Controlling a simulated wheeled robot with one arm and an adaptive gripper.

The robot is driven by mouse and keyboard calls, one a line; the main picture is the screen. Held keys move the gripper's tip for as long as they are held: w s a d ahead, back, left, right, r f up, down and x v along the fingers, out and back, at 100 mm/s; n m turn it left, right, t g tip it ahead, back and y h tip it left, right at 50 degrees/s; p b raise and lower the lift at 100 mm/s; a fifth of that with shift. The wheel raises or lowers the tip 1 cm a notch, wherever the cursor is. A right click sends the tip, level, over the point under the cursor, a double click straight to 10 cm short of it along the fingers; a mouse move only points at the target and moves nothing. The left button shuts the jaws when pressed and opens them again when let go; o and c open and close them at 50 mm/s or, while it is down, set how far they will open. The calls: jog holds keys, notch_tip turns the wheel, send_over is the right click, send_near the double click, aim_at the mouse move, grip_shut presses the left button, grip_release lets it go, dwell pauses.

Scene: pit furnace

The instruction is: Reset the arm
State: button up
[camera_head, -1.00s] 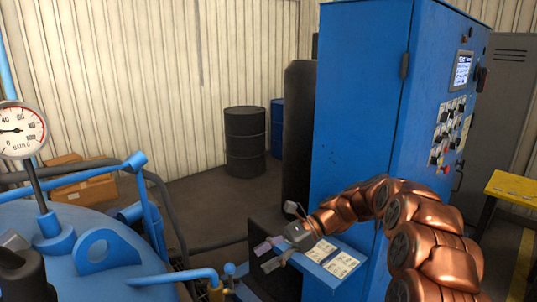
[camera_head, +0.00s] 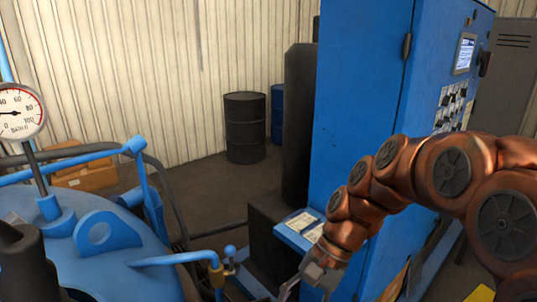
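My copper-coloured arm comes in from the right edge and bends down in front of the blue control cabinet (camera_head: 350,110). My gripper (camera_head: 300,292) is at the bottom of the view, below the small blue shelf with white label cards (camera_head: 302,224). Only its grey base and part of a finger show; the fingertips are cut off or hidden, so I cannot tell whether it is open or shut. I see nothing held in it.
A dark barrel (camera_head: 245,127) and cardboard boxes (camera_head: 87,176) are by the wall. Floor between is clear.

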jog(key=s+d+f+n+t+h, duration=0.1)
jog(key=s+d+f+n+h, duration=0.1)
jog(key=s+d, duration=0.4)
jog(key=s+d+f+n+t+h, duration=0.1)
jog(key=s+d+f+n+h, duration=0.1)
jog(key=s+d, duration=0.5)
jog(key=shift+s+f+n+h+b, duration=0.2)
jog(key=shift+s+n+h+b, duration=0.15)
jog(key=shift+s+n+h, duration=0.65)
jog(key=shift+s, duration=0.25)
dwell(0.6)
